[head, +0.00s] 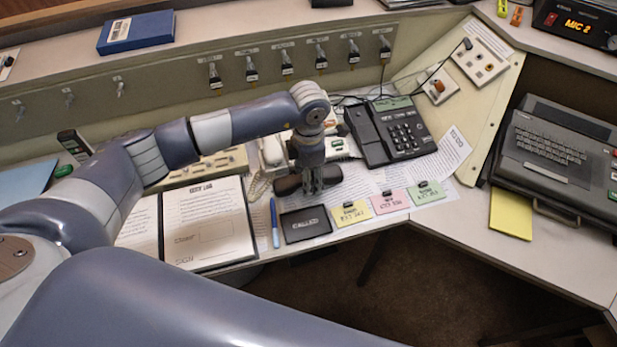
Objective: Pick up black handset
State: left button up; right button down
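The black handset (287,185) is a dark bar seen near the desk's front edge, in front of a pale telephone (272,150). My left gripper (314,188) points down at the middle of the handset and covers that part, with an end of the handset showing on each side. The fingertips are small and dark against it, so I cannot tell whether they are closed on it or whether it is lifted. My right gripper is not in view.
A black desk phone (388,130) stands behind to the right. A black tray (305,224), a blue pen (275,222) and coloured cards (390,202) lie near the front edge. An open binder (205,222) lies left; a dark keyboard unit (560,150) stands right.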

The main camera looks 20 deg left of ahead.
pick_arm(q)
grip_shut()
jog(key=shift+r, duration=0.15)
